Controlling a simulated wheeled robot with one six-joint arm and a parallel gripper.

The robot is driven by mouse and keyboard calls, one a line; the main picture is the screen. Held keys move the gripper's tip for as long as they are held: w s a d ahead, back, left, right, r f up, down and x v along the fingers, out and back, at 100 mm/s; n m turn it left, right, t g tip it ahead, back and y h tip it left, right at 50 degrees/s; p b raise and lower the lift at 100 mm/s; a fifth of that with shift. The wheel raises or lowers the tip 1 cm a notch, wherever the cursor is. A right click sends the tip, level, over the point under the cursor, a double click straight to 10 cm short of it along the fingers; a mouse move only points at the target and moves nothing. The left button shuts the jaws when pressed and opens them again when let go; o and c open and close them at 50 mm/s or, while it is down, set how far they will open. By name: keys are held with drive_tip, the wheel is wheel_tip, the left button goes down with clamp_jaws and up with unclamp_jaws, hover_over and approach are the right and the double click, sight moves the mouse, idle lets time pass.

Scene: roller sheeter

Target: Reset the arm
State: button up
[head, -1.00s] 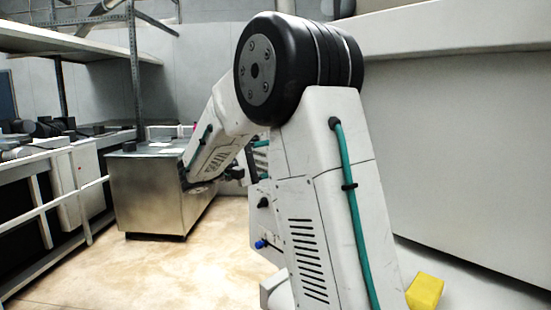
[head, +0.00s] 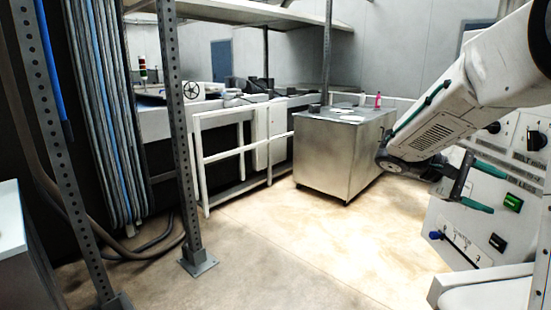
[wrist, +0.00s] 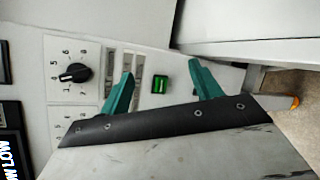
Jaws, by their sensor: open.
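My gripper (head: 486,187) is at the right of the head view, at the end of my white arm. Its two teal fingers are spread apart with nothing between them. In the wrist view my gripper (wrist: 163,75) also shows open and empty, facing a pale control panel (wrist: 60,45). A black rotary knob (wrist: 75,73) with numbers is left of the fingers. A lit green switch (wrist: 160,84) appears between them. I cannot tell how far the fingers are from the panel.
A metal cabinet (head: 335,150) with a pink bottle (head: 378,100) on top stands beyond the gripper. White railings (head: 225,160) run along the machine at left. A perforated steel post (head: 180,120) stands at front left. The floor (head: 290,235) between is clear.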

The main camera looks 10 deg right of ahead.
drive_tip(key=s+a+f+t+y, duration=0.2)
drive_tip(key=s+a+t+y, duration=0.2)
drive_tip(key=s+a, duration=0.5)
drive_tip(key=s+a+f+t+y, duration=0.3)
drive_tip(key=s+a+y, duration=0.5)
drive_tip(key=a, duration=0.8)
drive_tip(key=shift+s+a+f+t+y, duration=0.3)
drive_tip(key=shift+s+t, duration=0.35)
drive_tip(key=shift+t, duration=0.15)
